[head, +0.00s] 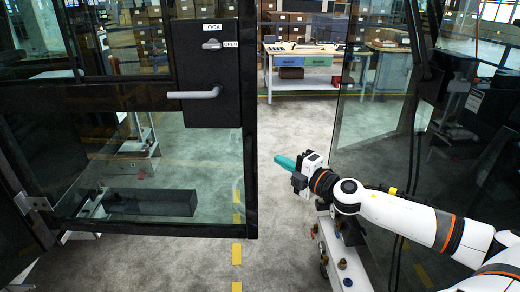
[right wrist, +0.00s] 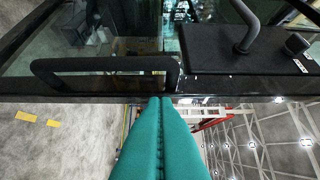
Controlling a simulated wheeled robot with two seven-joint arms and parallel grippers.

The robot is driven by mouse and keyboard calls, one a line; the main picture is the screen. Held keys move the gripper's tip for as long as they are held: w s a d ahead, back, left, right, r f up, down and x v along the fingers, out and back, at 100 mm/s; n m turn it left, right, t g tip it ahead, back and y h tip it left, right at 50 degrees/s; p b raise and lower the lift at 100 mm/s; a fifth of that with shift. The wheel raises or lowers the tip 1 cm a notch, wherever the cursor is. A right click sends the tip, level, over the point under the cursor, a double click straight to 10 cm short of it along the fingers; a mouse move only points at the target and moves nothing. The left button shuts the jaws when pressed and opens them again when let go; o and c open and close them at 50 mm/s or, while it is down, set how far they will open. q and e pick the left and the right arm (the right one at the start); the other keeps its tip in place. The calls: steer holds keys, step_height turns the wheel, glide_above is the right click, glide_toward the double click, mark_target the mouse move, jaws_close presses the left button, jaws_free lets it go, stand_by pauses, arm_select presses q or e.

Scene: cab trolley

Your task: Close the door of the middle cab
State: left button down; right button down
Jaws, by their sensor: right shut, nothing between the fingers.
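The cab door (head: 248,190) fills the left of the head view, a black-framed glass panel with a hinge at its lower left. It stands open, with a wide gap to its right. Its black lock box (head: 212,105) carries a grey lever handle (head: 195,94). My right gripper (head: 278,160) has teal fingers pressed together, empty, just right of the door's free edge. In the right wrist view the closed fingertips (right wrist: 160,100) overlap the edge of the door frame (right wrist: 230,87), near a black bar handle (right wrist: 100,65). I cannot tell whether they touch. My left gripper is out of view.
A tall glass panel (head: 375,110) in a dark frame stands at the right, close to my right arm. A workbench (head: 300,50) with blue and green drawers stands far behind. Grey floor (head: 275,215) with yellow marks shows in the gap.

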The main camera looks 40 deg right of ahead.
steer(key=w+a+p, duration=0.1)
steer(key=w+p, duration=0.2)
steer(key=w, duration=0.5)
steer(key=shift+w, duration=0.4)
